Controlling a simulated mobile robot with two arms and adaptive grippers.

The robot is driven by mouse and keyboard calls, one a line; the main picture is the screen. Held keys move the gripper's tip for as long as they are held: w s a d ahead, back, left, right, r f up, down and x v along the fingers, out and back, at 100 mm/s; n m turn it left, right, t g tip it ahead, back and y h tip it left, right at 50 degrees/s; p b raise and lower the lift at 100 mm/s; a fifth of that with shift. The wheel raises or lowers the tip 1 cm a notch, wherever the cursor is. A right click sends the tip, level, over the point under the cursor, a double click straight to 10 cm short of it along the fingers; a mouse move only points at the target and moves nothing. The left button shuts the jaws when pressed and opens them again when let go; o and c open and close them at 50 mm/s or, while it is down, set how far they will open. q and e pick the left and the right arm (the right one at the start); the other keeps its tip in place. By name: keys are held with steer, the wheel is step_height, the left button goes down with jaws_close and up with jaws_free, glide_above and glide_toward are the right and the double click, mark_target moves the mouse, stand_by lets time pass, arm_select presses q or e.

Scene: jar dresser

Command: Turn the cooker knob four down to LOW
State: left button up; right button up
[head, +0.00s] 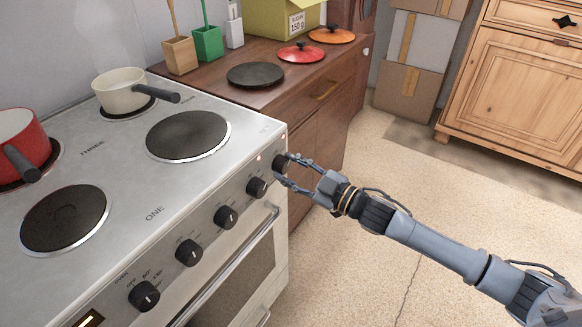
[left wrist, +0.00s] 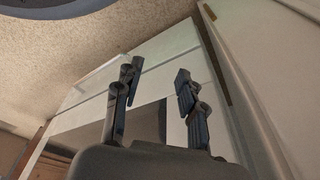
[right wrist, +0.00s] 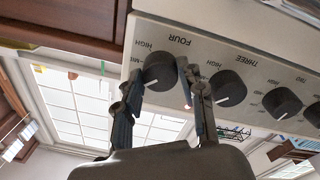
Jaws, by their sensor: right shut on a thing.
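Knob four (head: 281,162) is the black knob at the far right end of the cooker's front panel. In the right wrist view it (right wrist: 161,69) sits beside the word FOUR, with HIGH and MID printed near it. A pale mark on its face points toward the lower left there; the LOW label is not readable. My right gripper (head: 282,171) is shut on this knob, one finger on each side; its fingers also show in the right wrist view (right wrist: 158,88). My left gripper (left wrist: 158,90) is open and empty, away from the knobs, and outside the head view.
Knob three (right wrist: 228,86) is close beside my right gripper's finger. More knobs (head: 225,216) line the panel above the oven handle (head: 235,255). A cream pot (head: 121,95) and a red pot (head: 18,140) stand on the hob.

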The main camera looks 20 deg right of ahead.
stand_by(0.4)
steer(key=o, duration=1.2)
steer(key=shift+c, duration=0.2)
steer(key=v, duration=1.2)
steer(key=shift+f, duration=0.1)
